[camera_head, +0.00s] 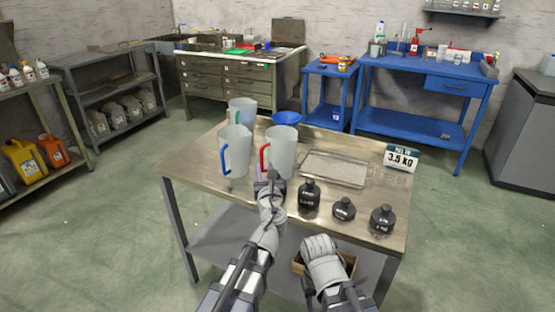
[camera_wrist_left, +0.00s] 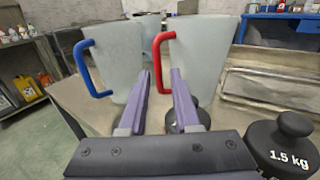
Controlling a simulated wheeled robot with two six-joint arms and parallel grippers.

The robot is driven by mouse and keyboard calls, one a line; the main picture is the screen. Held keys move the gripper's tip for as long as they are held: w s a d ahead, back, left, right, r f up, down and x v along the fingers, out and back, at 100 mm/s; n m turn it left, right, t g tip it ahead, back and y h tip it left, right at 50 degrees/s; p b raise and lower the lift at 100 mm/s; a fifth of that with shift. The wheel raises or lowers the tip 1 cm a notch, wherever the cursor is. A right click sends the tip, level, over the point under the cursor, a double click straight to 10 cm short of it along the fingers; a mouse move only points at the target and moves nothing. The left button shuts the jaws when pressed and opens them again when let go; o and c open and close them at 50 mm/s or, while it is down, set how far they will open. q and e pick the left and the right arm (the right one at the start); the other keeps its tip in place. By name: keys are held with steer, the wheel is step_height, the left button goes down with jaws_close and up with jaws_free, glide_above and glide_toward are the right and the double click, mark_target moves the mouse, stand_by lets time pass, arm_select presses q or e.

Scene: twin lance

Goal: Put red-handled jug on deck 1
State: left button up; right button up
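The red-handled jug (camera_head: 284,148), a tall translucent grey-white jug, stands upright on the metal table. Its red handle (camera_wrist_left: 157,62) faces my left gripper. My left gripper (camera_head: 268,176) is open just in front of the jug. In the left wrist view its two purple fingers (camera_wrist_left: 161,72) are apart, with the handle's upright bar appearing between their tips; I cannot tell whether they touch. My right wrist (camera_head: 325,252) is at the table's front edge, its fingers hidden. A flat tray-like metal plate (camera_head: 335,168) lies right of the jug. No label marks deck 1 legibly.
A blue-handled jug (camera_head: 235,152) stands close on the left, another jug (camera_head: 242,108) behind it. A blue bowl-like thing (camera_head: 287,118) is behind the red-handled jug. Black weights (camera_head: 309,194) line the front right. A sign (camera_head: 401,157) reads 3.5 kg.

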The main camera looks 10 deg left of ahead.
mark_target(262, 158)
arm_select(q)
steer(key=shift+x, duration=3.6)
steer(key=shift+s+a, duration=0.1)
steer(key=shift+a, duration=0.05)
steer(key=shift+c, duration=0.4)
jaws_close()
